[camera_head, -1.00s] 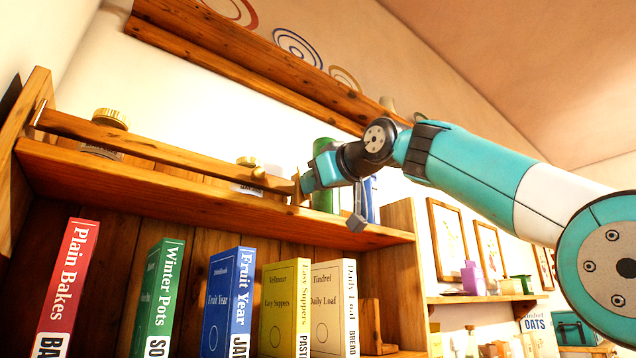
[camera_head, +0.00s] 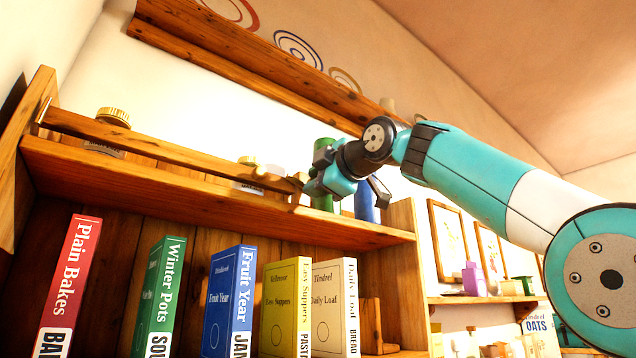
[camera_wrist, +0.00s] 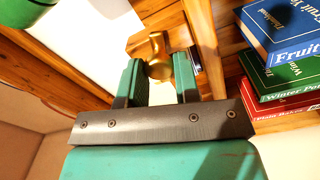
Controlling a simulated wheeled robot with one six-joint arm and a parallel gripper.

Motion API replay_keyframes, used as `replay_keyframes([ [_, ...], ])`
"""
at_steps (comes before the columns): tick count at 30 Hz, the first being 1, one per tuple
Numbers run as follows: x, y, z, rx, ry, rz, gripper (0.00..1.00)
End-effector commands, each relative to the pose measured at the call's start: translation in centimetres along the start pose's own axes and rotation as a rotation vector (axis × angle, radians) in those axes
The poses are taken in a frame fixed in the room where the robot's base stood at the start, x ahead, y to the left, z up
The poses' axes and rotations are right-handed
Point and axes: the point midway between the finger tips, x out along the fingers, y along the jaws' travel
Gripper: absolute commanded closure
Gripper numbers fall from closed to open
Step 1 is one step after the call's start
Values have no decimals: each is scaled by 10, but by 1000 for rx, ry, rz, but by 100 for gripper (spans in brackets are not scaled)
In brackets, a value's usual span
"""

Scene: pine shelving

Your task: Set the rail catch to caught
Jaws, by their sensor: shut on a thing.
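My gripper (camera_head: 303,186) is at the right end of the rail. In the wrist view my gripper (camera_wrist: 160,75) has its two teal fingers shut on a brass piece (camera_wrist: 156,48), which looks like the rail catch. Wood lies just behind it. The fingers hide part of the catch, so I cannot tell its exact position.
Jars with brass lids (camera_head: 113,117) stand behind the rail, and a green container (camera_head: 323,200) and a blue one (camera_head: 365,203) stand near my wrist. Several books (camera_head: 228,300) fill the shelf below. Another wooden ledge (camera_head: 250,62) runs above.

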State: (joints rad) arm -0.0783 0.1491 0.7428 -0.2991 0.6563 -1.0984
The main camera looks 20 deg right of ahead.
Motion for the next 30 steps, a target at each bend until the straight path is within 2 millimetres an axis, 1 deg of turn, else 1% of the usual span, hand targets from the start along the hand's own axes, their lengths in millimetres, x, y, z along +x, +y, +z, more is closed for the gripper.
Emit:
replay_keyframes([
  [6, 0, -1, 0, -154, 0, -1, 94],
  [12, 0, -2, 0, -246, 0, -2, 94],
  [21, 0, -2, 0, -301, 0, -2, 94],
  [30, 0, -2, 0, -303, 0, -3, 94],
])
